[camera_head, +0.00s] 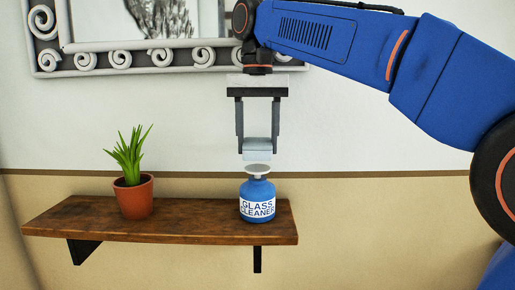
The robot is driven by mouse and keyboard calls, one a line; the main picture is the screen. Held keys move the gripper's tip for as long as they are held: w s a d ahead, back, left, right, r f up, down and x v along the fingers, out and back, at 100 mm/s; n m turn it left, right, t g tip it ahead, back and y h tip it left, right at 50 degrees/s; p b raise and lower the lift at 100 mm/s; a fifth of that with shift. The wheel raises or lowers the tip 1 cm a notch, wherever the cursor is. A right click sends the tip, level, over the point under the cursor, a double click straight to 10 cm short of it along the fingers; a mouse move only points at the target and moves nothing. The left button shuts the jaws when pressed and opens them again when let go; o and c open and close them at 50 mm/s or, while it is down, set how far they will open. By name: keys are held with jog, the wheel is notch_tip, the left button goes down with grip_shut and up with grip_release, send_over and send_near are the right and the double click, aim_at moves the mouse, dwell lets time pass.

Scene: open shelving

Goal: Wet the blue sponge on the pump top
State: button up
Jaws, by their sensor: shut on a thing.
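A blue bottle labelled "GLASS CLEANER" (258,203) stands upright on the right part of the wooden shelf. Its pump top (258,169) is a pale, wide disc. My gripper (257,144) points straight down above the bottle and is shut on a small pale-blue sponge (257,152). The sponge is right over the pump top. I cannot tell whether the sponge touches the disc or hangs slightly above it.
A green plant in a terracotta pot (134,198) stands on the left part of the wooden shelf (190,228). Bare shelf lies between pot and bottle. A framed picture (95,59) with a scrolled frame hangs on the wall behind my gripper.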

jog(key=shift+r, duration=1.4)
